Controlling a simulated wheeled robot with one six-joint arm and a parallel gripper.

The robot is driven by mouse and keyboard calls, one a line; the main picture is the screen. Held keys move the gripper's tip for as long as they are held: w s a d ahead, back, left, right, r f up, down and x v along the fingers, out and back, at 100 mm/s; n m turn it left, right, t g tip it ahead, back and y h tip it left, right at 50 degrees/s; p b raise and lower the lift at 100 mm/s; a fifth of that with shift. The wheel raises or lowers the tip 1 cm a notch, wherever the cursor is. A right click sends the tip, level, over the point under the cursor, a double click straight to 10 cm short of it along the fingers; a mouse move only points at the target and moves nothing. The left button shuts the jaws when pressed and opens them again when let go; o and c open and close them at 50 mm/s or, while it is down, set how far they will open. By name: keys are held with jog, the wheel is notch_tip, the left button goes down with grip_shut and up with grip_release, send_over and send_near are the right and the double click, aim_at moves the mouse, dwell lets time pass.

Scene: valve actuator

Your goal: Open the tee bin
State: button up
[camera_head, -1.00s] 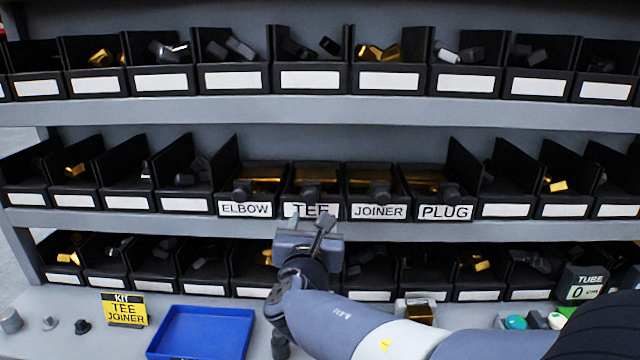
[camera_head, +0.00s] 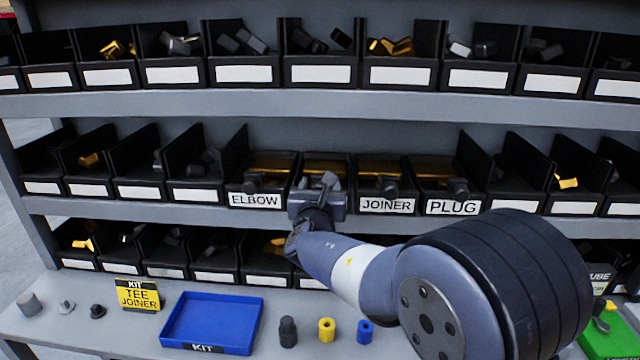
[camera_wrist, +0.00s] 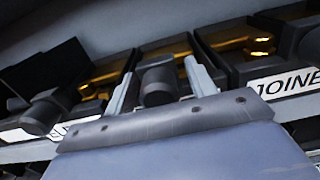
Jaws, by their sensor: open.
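The tee bin (camera_head: 325,164) stands in the middle shelf row, between the elbow bin and the joiner bin, with a yellowish cover over its top. My gripper (camera_head: 325,181) is in front of it and hides its label. In the wrist view, the bin's dark round knob (camera_wrist: 157,84) lies between the two open fingers of my gripper (camera_wrist: 160,82). I cannot tell whether the fingers touch the knob. The tee bin looks closed.
The elbow bin (camera_head: 256,199) is at the left; the joiner bin (camera_head: 386,205) and plug bin (camera_head: 453,207) are at the right, all with knobs. A blue kit tray (camera_head: 212,318), a yellow kit sign (camera_head: 138,295) and small parts lie on the bench below.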

grip_shut()
dwell(0.7)
